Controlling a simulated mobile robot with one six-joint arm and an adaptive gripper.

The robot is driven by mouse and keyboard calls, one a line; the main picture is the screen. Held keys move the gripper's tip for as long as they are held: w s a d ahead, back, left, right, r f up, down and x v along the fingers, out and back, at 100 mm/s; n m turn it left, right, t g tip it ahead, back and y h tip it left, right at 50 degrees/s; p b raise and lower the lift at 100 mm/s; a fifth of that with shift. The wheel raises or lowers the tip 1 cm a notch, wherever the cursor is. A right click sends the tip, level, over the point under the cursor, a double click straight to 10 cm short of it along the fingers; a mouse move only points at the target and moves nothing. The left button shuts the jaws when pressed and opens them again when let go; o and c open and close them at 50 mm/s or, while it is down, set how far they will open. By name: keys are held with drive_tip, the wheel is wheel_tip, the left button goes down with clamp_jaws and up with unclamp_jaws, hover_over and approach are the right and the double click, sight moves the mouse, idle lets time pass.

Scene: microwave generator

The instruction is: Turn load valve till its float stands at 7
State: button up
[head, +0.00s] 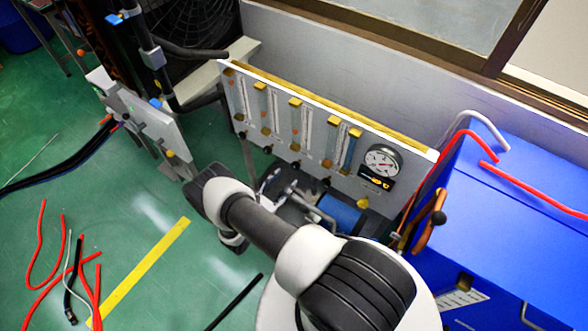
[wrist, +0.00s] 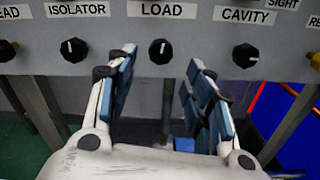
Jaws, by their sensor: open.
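The LOAD valve (wrist: 161,51) is a round black knob on the grey panel in the wrist view, under its LOAD label (wrist: 162,10). A white pointer mark on it stands about upright. My gripper (wrist: 163,64) is open, with its blue-padded fingers to the left and right of the knob and nothing visible between them. I cannot tell how far the fingertips are from the panel. In the head view the flowmeter panel (head: 230,98) carries several upright tubes. Their floats and scales are too small to read, and I cannot pick out the load tube there.
The ISOLATOR knob (wrist: 74,50) is left of the LOAD knob and the CAVITY knob (wrist: 245,56) is right of it. A round gauge (head: 383,160) sits at the panel's right end. A blue cabinet (head: 520,215) stands to the right. Loose red hoses (head: 42,240) lie on the floor.

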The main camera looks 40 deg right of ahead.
sight(294, 169)
drive_tip(key=b+x, duration=0.1)
drive_tip(key=x, duration=0.6)
drive_tip(key=shift+d, duration=0.15)
drive_tip(key=shift+c, duration=0.5)
drive_tip(key=c, duration=1)
drive_tip(key=n, duration=0.4)
drive_tip(key=shift+n, duration=0.3)
drive_tip(key=shift+s+n, duration=0.1)
drive_tip(key=shift+n, duration=1.7)
